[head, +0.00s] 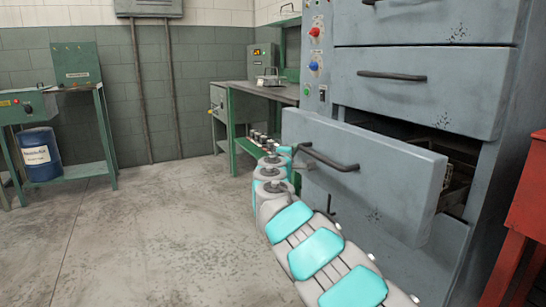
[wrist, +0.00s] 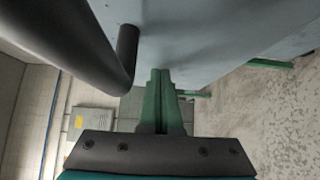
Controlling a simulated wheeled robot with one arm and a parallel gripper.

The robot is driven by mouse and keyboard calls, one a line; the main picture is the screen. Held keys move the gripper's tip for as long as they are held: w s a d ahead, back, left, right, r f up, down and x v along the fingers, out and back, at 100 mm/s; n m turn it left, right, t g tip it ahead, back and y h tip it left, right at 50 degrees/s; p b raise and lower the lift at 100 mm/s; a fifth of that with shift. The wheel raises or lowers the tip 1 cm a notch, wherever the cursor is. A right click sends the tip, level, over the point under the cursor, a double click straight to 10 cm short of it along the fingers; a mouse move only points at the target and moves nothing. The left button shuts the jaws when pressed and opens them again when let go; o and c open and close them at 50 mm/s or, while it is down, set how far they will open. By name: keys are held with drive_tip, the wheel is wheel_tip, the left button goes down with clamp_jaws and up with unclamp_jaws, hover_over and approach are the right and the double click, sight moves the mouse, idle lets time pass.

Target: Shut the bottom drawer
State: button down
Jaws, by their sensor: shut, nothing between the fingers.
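The grey drawer (head: 385,185) low in the cabinet stands pulled out, its interior showing dark behind the top edge. Its front and dark bar handle (head: 330,160) face the left. In the wrist view, the drawer front (wrist: 215,35) fills the upper part, and the handle (wrist: 85,40) curves in at upper left. My gripper (wrist: 160,75) is shut and empty, its green fingers together, beside the handle and close to the drawer front. Whether the fingertips touch the front, I cannot tell. In the head view, my arm hides part of the drawer's lower left, and the fingers are hard to make out.
The closed drawers (head: 415,88) above belong to the same grey cabinet. A red stand (head: 525,205) is close on the right. A green workbench (head: 255,105) stands behind my arm. A blue drum (head: 40,155) sits at far left. The concrete floor on the left is clear.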

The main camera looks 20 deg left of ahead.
drive_tip(key=w+d+p, duration=0.1)
drive_tip(key=w+d, duration=0.3)
drive_tip(key=w, duration=0.1)
drive_tip(key=w+d+p, duration=0.1)
drive_tip(key=w+d, duration=0.3)
drive_tip(key=w, duration=0.1)
drive_tip(key=w+d+p, duration=0.2)
drive_tip(key=w+d, duration=0.2)
drive_tip(key=w, duration=0.1)
drive_tip(key=shift+w, duration=0.3)
drive_tip(key=shift+w+d, duration=0.5)
drive_tip(key=shift+w, duration=0.05)
drive_tip(key=shift+d, duration=0.1)
